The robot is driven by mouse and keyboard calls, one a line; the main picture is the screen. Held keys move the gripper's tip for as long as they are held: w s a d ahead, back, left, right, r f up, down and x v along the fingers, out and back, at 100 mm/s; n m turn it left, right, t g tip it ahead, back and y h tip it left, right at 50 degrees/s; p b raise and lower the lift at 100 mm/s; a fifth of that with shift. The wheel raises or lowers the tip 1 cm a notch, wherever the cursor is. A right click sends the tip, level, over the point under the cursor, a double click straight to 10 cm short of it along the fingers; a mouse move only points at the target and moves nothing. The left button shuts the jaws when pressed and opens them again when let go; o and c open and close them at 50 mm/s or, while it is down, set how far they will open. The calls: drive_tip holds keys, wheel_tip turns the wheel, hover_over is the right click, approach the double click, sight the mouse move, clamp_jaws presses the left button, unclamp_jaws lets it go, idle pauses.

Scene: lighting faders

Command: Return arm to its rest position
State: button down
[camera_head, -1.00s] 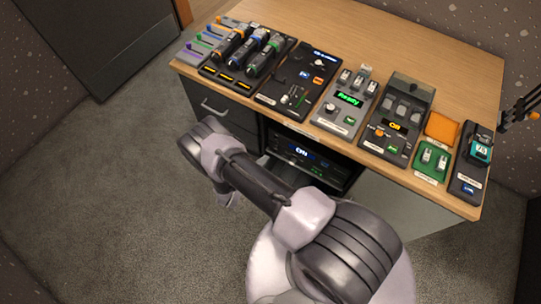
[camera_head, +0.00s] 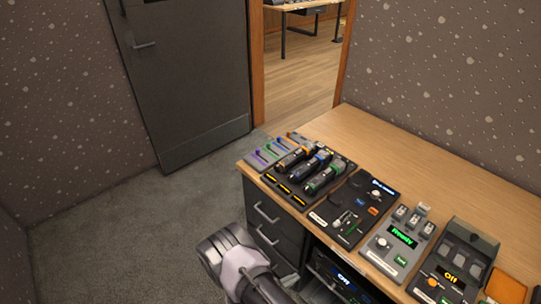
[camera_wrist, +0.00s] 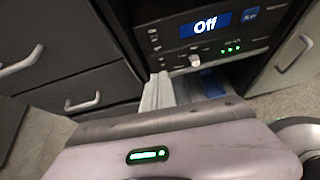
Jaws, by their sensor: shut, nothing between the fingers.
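My arm (camera_head: 238,262) shows at the bottom of the head view, folded low in front of the desk's drawers. My gripper (camera_wrist: 168,88) shows in the wrist view as pale grey fingers beyond my wrist housing. It is shut and empty, pointing toward the desk front; the housing hides its base. In the head view the gripper is hidden behind the arm or below the frame edge.
The wooden desk (camera_head: 372,139) holds fader panels (camera_head: 267,156), a "Ready" box (camera_head: 401,236) and an "Off" box (camera_head: 451,277). A rack unit reading "Off" (camera_wrist: 206,26) and drawers (camera_wrist: 62,95) face the wrist. Carpet (camera_head: 150,235) is clear on the left.

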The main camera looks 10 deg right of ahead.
drive_tip(key=d+r+m+g+y, duration=0.1)
drive_tip(key=d+r+m+g, duration=0.15)
drive_tip(key=r+m, duration=0.85)
drive_tip(key=d+r+m+g, duration=0.1)
drive_tip(key=r+m+g, duration=0.25)
drive_tip(key=r, duration=1.45)
drive_tip(key=s+a+r+m+t+y, duration=0.2)
drive_tip(key=s+r+m+y, duration=0.3)
drive_tip(key=r, duration=0.7)
drive_tip(key=s+a+r+m+t+y, duration=0.3)
drive_tip(key=s+r+m+y, duration=0.3)
drive_tip(key=s+r+m, duration=0.3)
drive_tip(key=s+a+r, duration=0.1)
drive_tip(key=s+r, duration=0.1)
drive_tip(key=s, duration=0.1)
drive_tip(key=shift+s+a+r, duration=0.2)
drive_tip(key=shift+s+r, duration=0.05)
drive_tip(key=shift+r, duration=0.1)
